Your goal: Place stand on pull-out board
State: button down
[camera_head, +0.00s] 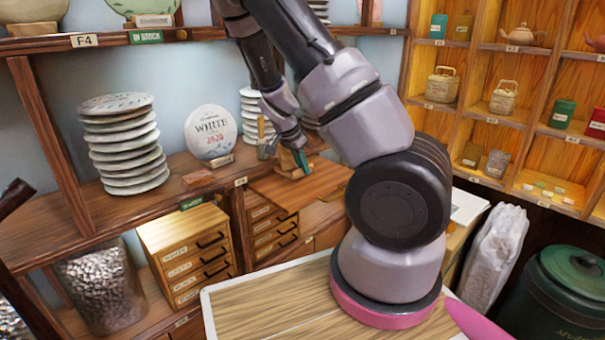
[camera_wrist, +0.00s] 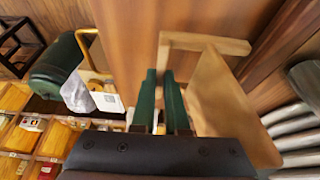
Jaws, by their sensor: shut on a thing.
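The pull-out board (camera_head: 322,182) is a flat brown wooden slab that juts from the shelf above the small drawers. The stand (camera_wrist: 205,42) is pale wood, with a bar and a broad flat panel, in the wrist view. My gripper (camera_head: 301,160) reaches down over the board from the upper left of my arm. Its green fingers (camera_wrist: 164,98) are shut on the stand's narrow bar.
A stack of wrapped tea cakes (camera_head: 122,145) and an upright white cake (camera_head: 211,132) stand on the shelf at left. Another stack (camera_head: 250,115) is close behind my gripper. A drawer box (camera_head: 187,255) is below. A pale-rimmed wooden tabletop (camera_head: 270,305) is in front.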

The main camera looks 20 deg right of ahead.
jog(key=shift+f, duration=1.2)
jog(key=shift+f, duration=0.1)
jog(key=c, duration=0.9)
grip_release()
jog(key=v, duration=1.2)
jog(key=shift+d, duration=0.1)
jog(key=s+a+r+n+t+y, duration=0.1)
jog(key=s+r+n+t+y, duration=0.1)
jog(key=s+r, duration=0.4)
jog(key=s+a+r+n+t+y, duration=0.1)
jog(key=s+a+r+n+y, duration=0.1)
jog(key=s+r+n, duration=0.2)
jog(key=s+a+r+n+t+y, duration=0.2)
jog(key=s+r+n, duration=0.2)
jog(key=s+r, duration=0.6)
notch_tip(320, 180, up, 5)
jog(key=shift+a+f+t, duration=0.1)
jog(key=shift+f+t, duration=0.05)
jog(key=shift+t, duration=0.15)
